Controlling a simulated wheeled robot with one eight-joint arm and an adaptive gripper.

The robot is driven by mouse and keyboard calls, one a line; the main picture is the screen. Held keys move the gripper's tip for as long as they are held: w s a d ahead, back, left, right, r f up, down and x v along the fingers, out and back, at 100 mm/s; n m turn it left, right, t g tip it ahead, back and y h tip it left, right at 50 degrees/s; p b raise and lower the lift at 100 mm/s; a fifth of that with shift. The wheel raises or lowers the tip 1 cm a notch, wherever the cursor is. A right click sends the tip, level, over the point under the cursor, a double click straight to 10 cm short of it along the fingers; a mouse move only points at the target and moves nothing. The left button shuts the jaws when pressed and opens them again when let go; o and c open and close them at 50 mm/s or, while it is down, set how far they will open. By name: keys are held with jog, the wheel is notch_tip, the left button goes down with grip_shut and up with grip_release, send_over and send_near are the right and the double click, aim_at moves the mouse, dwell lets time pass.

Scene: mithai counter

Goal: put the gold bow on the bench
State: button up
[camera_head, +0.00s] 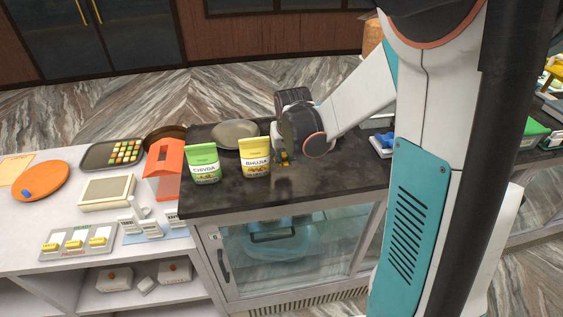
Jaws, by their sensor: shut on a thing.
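My gripper (285,158) is low over the dark stone-topped counter (330,175), right of the yellow pouch. It is shut on a small gold thing (285,156), which looks like the gold bow. The fingers hide part of it, and I cannot tell whether it touches the counter top. No other surface stands out as the bench; the dark counter is directly below my gripper.
A yellow pouch (255,157) and a green pouch (203,163) stand left of my gripper, with a grey round plate (235,133) behind. An orange stand (164,170) is farther left. The white counter (60,185) holds trays. The dark counter's front is fairly clear.

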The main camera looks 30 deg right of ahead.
aim_at(285, 163)
jog(key=shift+s+f, duration=0.1)
jog(key=shift+f, duration=1.95)
jog(key=shift+f, duration=0.1)
jog(key=o, duration=0.5)
jog(key=shift+c, duration=0.2)
jog(key=shift+o, duration=0.4)
